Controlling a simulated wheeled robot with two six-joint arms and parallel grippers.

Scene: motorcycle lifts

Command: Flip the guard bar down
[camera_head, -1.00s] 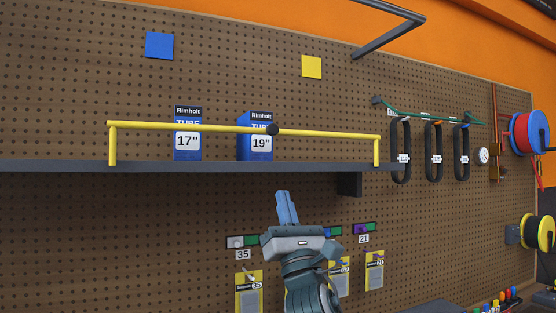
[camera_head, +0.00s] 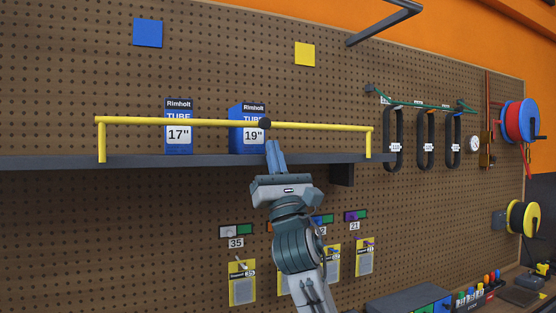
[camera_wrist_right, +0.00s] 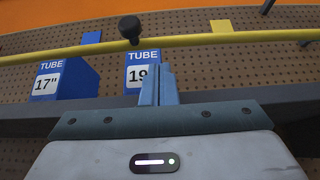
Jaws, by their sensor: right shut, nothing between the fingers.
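The yellow guard bar (camera_head: 200,123) is up, running across the front of the dark shelf (camera_head: 220,159) on two short end legs. A round black knob (camera_head: 264,124) sits near its middle. In the right wrist view the bar (camera_wrist_right: 215,39) crosses above my fingers and the knob (camera_wrist_right: 129,27) is up and left of them. My right gripper (camera_head: 273,147) is shut and empty, its blue fingertips pointing up just below the knob and in front of the shelf edge. A small gap shows between fingertips and knob. My left gripper is not in view.
Two blue tube boxes, 17" (camera_head: 179,126) and 19" (camera_head: 236,130), stand on the shelf behind the bar. Black looped tubes (camera_head: 393,138) hang to the right. Tagged hooks with yellow packets (camera_head: 242,283) are below the shelf.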

